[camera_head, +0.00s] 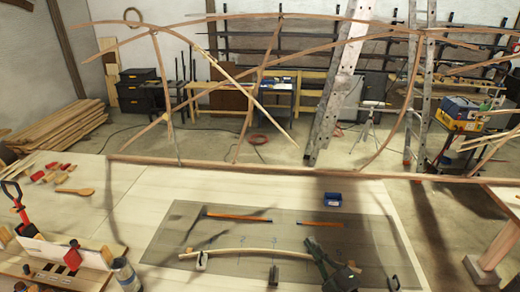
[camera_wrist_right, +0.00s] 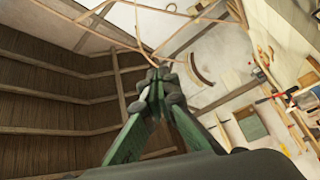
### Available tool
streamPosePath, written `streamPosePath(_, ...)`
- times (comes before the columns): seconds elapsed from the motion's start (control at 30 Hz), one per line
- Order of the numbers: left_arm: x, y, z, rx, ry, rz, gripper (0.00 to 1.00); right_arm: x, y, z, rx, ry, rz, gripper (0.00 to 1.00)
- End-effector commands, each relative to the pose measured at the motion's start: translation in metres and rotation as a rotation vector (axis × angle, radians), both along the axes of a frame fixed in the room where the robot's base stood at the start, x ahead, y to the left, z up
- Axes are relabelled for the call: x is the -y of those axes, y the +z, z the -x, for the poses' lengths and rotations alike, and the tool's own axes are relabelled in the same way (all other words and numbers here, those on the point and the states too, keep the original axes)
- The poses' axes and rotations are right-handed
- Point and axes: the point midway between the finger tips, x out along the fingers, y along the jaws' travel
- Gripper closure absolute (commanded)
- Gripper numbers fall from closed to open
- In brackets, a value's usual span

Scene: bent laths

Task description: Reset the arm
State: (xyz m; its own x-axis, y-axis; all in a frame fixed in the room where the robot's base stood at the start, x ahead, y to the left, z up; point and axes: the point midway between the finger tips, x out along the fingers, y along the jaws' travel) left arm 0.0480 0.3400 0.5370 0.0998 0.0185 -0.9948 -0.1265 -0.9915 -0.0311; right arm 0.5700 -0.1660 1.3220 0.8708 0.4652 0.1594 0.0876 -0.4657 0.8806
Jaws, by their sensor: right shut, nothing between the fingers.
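My right gripper (camera_head: 311,243) is dark green and shows at the lower middle of the head view, over the right end of the grey mat (camera_head: 375,245). Its fingers also show in the right wrist view (camera_wrist_right: 158,76), with the tips together and empty. A bent pale lath (camera_head: 240,252) lies on small blocks on the mat, and its right end comes close to my gripper in the picture. I cannot tell whether they touch. My left gripper is not in the head view.
A frame of bent laths (camera_head: 290,164) rises behind the table. The table's middle left is clear.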

Motion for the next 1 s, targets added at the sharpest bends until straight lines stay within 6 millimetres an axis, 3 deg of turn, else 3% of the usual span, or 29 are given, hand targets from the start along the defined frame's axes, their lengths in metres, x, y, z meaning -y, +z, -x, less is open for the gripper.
streamPosePath(0.1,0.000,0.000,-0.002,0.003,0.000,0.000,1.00,0.077,-0.030,0.004,-0.168,-0.273,-0.210,1.00)
streamPosePath(0.2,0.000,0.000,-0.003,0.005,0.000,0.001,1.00,0.132,-0.074,0.022,-0.334,-0.470,-0.337,1.00)
streamPosePath(0.3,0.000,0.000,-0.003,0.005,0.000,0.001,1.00,0.173,-0.125,0.055,-0.513,-0.637,-0.434,1.00)
streamPosePath(0.4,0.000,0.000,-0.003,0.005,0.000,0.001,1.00,0.199,-0.177,0.099,-0.703,-0.773,-0.509,1.00)
streamPosePath(0.5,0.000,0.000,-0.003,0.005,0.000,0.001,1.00,0.210,-0.220,0.147,-0.884,-0.874,-0.562,1.00)
streamPosePath(0.6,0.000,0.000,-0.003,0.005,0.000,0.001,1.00,0.211,-0.249,0.187,-1.026,-0.936,-0.592,1.00)
streamPosePath(0.8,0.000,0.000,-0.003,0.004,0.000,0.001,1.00,0.203,-0.285,0.252,-1.245,-1.005,-0.628,1.00)
streamPosePath(1.0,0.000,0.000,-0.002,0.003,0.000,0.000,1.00,0.190,-0.304,0.306,-1.421,-1.038,-0.648,1.00)
